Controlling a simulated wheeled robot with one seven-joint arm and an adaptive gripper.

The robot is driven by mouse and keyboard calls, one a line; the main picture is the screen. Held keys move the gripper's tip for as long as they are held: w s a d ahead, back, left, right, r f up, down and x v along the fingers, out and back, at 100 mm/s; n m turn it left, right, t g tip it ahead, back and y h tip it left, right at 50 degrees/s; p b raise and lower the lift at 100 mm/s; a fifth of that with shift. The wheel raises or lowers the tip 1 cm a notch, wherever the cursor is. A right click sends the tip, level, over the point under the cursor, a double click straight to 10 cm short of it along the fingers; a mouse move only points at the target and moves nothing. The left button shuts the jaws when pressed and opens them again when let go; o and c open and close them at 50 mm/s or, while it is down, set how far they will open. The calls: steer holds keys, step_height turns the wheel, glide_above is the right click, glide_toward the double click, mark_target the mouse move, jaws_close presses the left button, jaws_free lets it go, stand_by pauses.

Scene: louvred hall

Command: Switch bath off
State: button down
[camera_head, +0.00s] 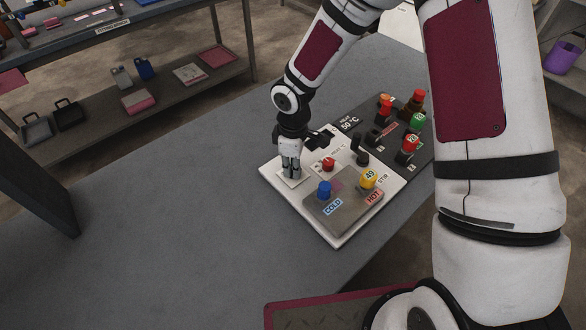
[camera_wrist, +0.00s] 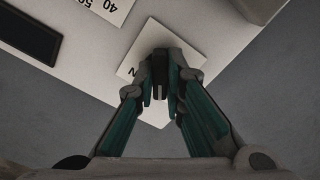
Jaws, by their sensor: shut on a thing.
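The bath is a white unit (camera_head: 339,232) on the grey bench, with a grey metal top (camera_head: 330,211) marked COLD and HOT. My gripper (camera_head: 291,172) points down at its left corner, over a pale label plate. In the wrist view my gripper (camera_wrist: 161,92) is shut on a small dark switch lever (camera_wrist: 160,68). The lever stands on the white label plate (camera_wrist: 135,60); one letter, like an N, shows beside it and the rest is hidden. The switch is hidden by the fingers in the head view.
A red knob (camera_head: 328,164), a blue-topped piece (camera_head: 324,189) and a yellow-capped vial (camera_head: 368,178) stand close to my gripper. A dark block (camera_head: 391,151) behind holds several capped vials. The bench (camera_head: 180,220) is clear to the left.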

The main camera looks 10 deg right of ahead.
steer(key=c, duration=1.6)
jaws_free()
steer(key=shift+r+p, duration=1.1)
steer(key=shift+r, duration=2.45)
